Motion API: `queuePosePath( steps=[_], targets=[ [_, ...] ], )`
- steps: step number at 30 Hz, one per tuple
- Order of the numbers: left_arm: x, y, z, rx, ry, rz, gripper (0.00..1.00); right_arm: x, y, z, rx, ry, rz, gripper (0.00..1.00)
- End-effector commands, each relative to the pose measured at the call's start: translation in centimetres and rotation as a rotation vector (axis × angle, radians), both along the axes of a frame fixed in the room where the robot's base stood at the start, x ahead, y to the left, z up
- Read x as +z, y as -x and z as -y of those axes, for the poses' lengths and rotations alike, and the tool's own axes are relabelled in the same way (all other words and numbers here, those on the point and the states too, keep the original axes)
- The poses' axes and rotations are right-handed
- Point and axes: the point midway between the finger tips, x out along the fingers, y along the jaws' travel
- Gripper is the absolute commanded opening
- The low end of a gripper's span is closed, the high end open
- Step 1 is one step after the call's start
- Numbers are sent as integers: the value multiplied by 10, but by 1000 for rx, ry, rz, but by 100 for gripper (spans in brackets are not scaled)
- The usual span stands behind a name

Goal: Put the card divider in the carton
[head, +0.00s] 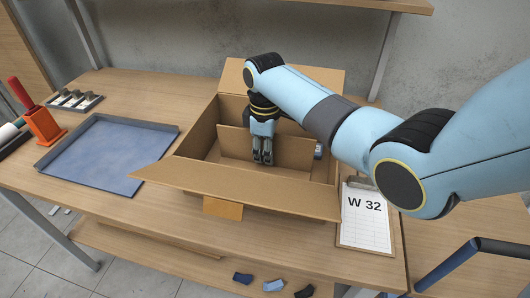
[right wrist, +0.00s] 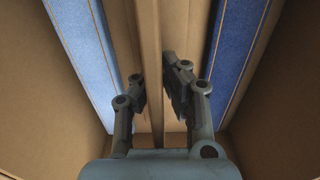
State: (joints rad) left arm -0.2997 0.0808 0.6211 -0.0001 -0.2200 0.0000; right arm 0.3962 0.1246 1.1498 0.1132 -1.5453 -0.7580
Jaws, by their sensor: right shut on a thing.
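The open cardboard carton (head: 190,145) stands in the middle of the bench with its flaps folded out. The card divider (head: 235,143) is an upright brown board inside the carton, crossing it from left to right. My right gripper (head: 263,160) reaches down into the carton and is shut on the divider. In the right wrist view the divider (right wrist: 151,55) runs edge-on between the fingers of the right gripper (right wrist: 158,95). Blue items (right wrist: 235,60) lie along both sides of it. The divider's lower edge is hidden. My left gripper is not in view.
A shallow blue tray (head: 110,155) lies left of the carton. A clipboard marked W 32 (head: 364,222) lies to its right. An orange holder (head: 43,125) with a red-handled tool stands at the far left. Small dark and blue pieces (head: 273,285) lie on the lower shelf.

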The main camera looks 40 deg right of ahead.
Motion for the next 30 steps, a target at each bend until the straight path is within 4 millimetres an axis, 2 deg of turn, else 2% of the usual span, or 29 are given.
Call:
queuePosePath(
  steps=[5,6,11,20,23,30],
  targets=[
    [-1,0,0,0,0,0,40,-2,0,0,0,0,0,0],
    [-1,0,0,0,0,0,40,-3,0,0,0,0,0,7],
    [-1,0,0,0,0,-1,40,-2,0,0,0,0,0,28],
    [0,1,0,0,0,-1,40,0,0,0,0,0,0,29],
    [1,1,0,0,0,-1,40,10,-1,0,0,0,3,29],
    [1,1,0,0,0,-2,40,61,-2,0,0,0,6,29]
  ],
)
